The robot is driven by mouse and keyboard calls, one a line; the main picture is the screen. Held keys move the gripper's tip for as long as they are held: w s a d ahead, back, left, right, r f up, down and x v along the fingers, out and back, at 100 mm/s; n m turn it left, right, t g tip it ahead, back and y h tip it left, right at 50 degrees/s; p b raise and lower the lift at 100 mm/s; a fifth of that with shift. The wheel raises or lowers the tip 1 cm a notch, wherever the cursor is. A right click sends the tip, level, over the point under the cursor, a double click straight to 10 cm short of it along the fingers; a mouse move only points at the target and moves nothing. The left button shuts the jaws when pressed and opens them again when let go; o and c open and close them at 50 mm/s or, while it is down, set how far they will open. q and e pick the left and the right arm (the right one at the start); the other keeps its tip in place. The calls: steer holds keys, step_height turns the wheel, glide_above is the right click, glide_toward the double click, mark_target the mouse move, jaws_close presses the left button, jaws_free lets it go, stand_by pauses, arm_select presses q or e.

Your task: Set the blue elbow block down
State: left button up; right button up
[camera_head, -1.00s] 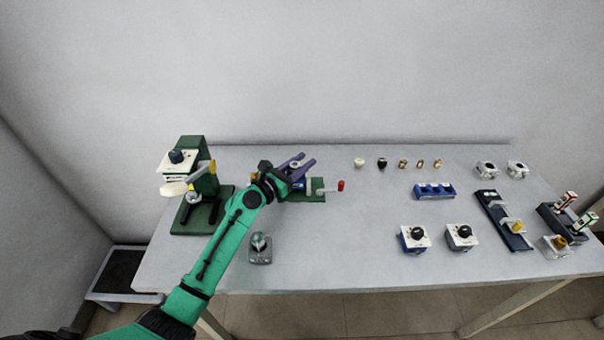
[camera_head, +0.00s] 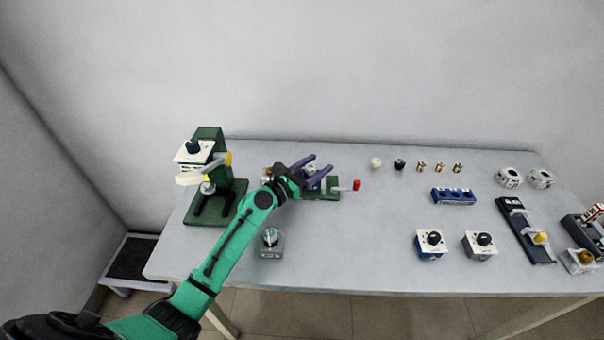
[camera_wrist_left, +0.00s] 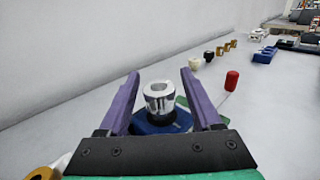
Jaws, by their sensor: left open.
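The blue elbow block (camera_wrist_left: 150,127), with a silver ring-shaped top (camera_wrist_left: 158,97), sits between the two purple fingers of my left gripper (camera_wrist_left: 160,76) in the left wrist view. The fingers stand apart, with visible gaps on both sides of the silver top. The gripper partly hides the block there. The block's underside is hidden, so I cannot tell exactly what it rests on. My right gripper is out of view.
A green press stand (camera_head: 236,190) is at left, and a small grey block (camera_head: 271,246) lies nearer the front. A row of small knobs and brass fittings (camera_head: 421,167), a blue rack (camera_head: 453,197) and two dial boxes (camera_head: 429,252) are to the right.

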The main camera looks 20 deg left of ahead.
arm_select(q)
steer(key=b+v, duration=0.1)
steer(key=v, duration=0.9)
steer(key=shift+s+a+f, duration=0.1)
steer(key=shift+s+a, duration=0.15)
steer(key=shift+s, duration=0.1)
steer(key=shift+s+a, duration=0.15)
steer(key=shift+s, duration=0.1)
